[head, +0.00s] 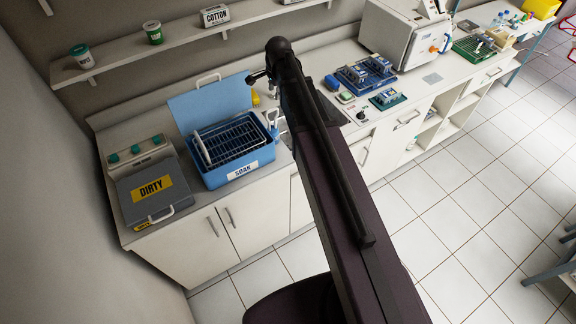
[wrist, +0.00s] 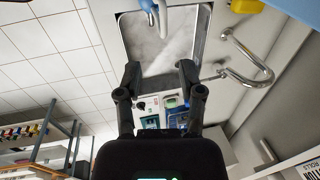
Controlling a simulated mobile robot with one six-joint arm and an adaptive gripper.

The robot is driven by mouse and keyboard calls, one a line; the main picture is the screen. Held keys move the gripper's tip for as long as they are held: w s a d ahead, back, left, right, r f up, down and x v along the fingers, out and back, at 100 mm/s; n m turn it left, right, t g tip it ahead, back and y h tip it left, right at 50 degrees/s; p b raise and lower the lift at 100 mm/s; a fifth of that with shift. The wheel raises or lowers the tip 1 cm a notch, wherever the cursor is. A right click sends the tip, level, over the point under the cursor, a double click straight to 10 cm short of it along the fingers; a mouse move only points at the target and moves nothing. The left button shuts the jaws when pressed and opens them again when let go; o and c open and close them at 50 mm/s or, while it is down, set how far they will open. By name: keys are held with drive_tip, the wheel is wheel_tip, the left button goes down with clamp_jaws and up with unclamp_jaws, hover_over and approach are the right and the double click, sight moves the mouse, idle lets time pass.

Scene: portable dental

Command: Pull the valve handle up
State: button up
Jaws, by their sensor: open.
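In the head view my arm hides most of the gripper.
The steel sink (wrist: 158,62) has a curved metal faucet (wrist: 250,72) at its right in the wrist view. A grey DIRTY box (head: 155,192) stands left of the tub. Blue instrument racks (head: 366,74) and a white sterilizer (head: 402,32) stand farther right. Open tiled floor lies in front.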

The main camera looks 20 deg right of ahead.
drive_tip(key=s+a+f+n+g+b, duration=0.1)
drive_tip(key=s+f+n+b, duration=0.6)
drive_tip(key=s, duration=0.4)
drive_tip(key=s+a+f+n+g+b, duration=0.1)
drive_tip(key=s+f+n+b, duration=0.6)
drive_tip(key=s, duration=0.5)
drive_tip(key=shift+s+f+n+h, duration=0.2)
drive_tip(key=shift+s+n+h, duration=0.1)
drive_tip(key=shift+n, duration=0.3)
drive_tip(key=shift+w, duration=0.1)
drive_tip(key=shift+c, duration=0.2)
drive_tip(key=shift+w+r, duration=0.1)
drive_tip(key=shift+w, duration=0.15)
clamp_jaws()
drive_tip(key=w+r+n+p, duration=0.1)
drive_tip(key=w+r+p, duration=0.2)
drive_tip(key=w, duration=0.7)
drive_tip(key=w+r+n+p, duration=0.1)
drive_tip(key=w+r+p, duration=0.2)
drive_tip(key=w, duration=0.6)
drive_tip(key=w+r+n+p, duration=0.1)
drive_tip(key=w+r+p, duration=0.3)
drive_tip(key=w, duration=0.6)
drive_tip(key=shift+w+r+t, duration=0.25)
drive_tip(key=shift+w+t, duration=0.05)
drive_tip(key=shift+t, duration=0.1)
